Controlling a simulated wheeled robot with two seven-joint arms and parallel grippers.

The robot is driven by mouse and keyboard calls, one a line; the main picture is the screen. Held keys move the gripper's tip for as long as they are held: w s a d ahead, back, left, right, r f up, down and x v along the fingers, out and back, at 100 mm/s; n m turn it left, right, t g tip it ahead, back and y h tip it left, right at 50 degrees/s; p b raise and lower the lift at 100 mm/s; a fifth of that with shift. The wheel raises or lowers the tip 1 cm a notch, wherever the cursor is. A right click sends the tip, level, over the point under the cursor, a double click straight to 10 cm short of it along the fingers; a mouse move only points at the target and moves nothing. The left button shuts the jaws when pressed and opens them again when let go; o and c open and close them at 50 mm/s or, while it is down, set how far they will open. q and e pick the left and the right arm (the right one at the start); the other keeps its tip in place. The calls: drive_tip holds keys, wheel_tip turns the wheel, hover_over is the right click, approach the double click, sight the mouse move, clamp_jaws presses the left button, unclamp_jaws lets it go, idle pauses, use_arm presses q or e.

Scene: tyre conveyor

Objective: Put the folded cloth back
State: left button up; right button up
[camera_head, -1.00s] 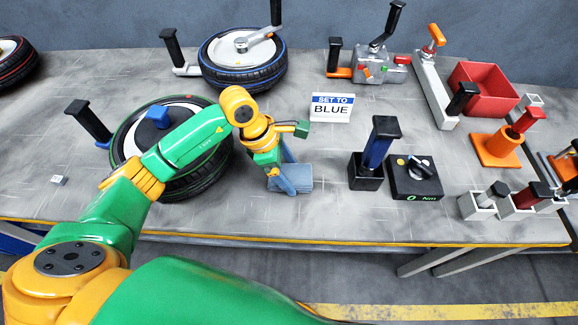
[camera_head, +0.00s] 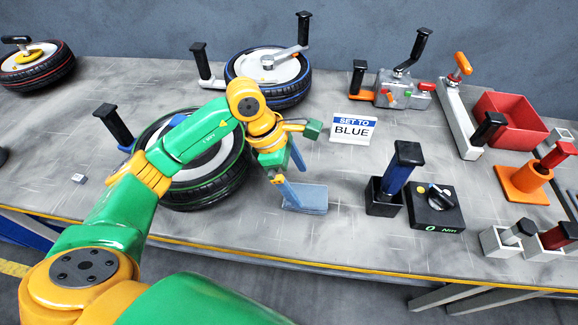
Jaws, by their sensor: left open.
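The folded cloth (camera_head: 311,200) is a small flat blue-grey bundle on the grey table, near its front edge. My left gripper (camera_head: 299,188) reaches down to it from the left, with its blue fingers spread apart at the cloth's left part. One finger crosses in front of the cloth's left end and the other is behind it. I cannot tell whether the fingers touch the cloth. My right gripper is not in view.
A green-rimmed tyre (camera_head: 215,186) lies left of the gripper, partly behind my arm. A blue-rimmed tyre (camera_head: 285,92) lies behind. A "SET TO BLUE" sign (camera_head: 353,130), a black holder (camera_head: 383,200) and a dial box (camera_head: 435,208) stand to the right. Bare table surrounds the cloth's right side.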

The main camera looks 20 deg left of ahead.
use_arm(q)
drive_tip(key=v, duration=0.7)
drive_tip(key=shift+b, duration=0.45)
